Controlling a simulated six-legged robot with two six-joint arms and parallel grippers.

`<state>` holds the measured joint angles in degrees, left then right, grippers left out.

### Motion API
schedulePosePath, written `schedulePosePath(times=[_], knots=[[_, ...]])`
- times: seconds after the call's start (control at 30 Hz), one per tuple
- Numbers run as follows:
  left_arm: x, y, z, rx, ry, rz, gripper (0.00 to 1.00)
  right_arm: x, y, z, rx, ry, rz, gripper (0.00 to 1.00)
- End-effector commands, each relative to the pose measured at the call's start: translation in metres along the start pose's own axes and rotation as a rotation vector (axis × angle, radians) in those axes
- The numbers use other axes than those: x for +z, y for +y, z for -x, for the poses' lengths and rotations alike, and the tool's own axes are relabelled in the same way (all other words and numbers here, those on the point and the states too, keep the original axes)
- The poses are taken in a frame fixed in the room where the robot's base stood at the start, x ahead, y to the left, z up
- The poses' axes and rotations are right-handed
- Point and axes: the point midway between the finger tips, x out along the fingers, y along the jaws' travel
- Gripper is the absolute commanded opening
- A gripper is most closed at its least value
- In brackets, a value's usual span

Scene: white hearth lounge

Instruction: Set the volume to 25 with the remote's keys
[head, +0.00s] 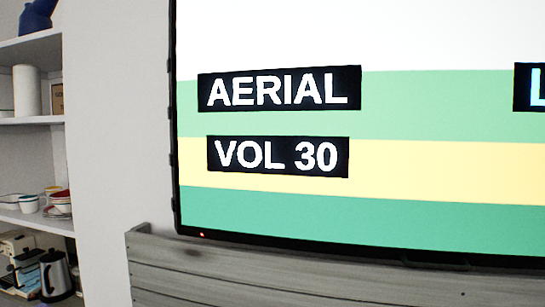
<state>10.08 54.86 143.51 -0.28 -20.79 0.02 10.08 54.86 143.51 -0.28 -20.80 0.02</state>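A large screen (450,170) with a dark frame fills the right part of the head view. It shows white, green and yellow bands. A black label on it reads AERIAL (280,89). Below it a second black label reads VOL 30 (278,156). Another label (530,88) is cut off at the right edge and only its first letter L shows. The remote and its keys are not in view. Neither of my grippers is in view.
White shelves (30,122) stand at the left with a white cylinder (27,91), dishes (60,203) and a kettle (54,275). A grey plank structure (180,264) is below the screen. Bare white wall (115,120) lies between shelves and screen.

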Motion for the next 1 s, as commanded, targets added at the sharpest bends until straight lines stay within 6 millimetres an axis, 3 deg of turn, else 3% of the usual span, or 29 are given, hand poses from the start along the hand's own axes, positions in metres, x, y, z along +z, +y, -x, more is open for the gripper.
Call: schedulePosePath(times=[0.4,0.43,0.5,0.57,1.0], knots=[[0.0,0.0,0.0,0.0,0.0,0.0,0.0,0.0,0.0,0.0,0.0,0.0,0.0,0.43],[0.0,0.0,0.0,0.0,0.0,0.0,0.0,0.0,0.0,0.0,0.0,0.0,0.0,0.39],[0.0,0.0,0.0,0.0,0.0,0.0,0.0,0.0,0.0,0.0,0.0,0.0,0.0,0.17],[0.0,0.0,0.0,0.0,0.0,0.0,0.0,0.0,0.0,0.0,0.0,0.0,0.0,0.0],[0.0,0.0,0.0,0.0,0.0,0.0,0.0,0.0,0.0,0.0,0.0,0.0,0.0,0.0]])
